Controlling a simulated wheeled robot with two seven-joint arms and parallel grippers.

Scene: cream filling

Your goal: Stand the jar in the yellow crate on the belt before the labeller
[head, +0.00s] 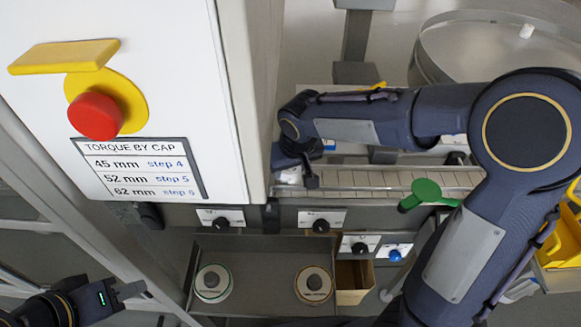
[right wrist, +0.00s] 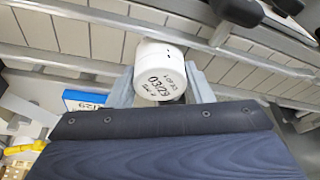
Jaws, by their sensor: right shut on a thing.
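A white jar (right wrist: 160,72) with a printed lid reading 03/29 sits between the fingers of my right gripper (right wrist: 162,86) in the right wrist view. The gripper is shut on it, above or at the slatted belt (right wrist: 95,40); I cannot tell whether the jar touches it. In the head view my right gripper (head: 300,176) is over the left end of the belt (head: 370,182), beside the white cabinet; the jar is not clear there. The yellow crate (head: 566,240) shows partly at the right edge, behind my right arm. My left gripper (head: 138,292) is low at left, its jaw opening unclear.
A white cabinet (head: 150,80) with a red button (head: 96,116) stands left of the belt. A green paddle (head: 428,192) hangs over the belt's front edge. A grey tray (head: 262,262) in front holds two round discs.

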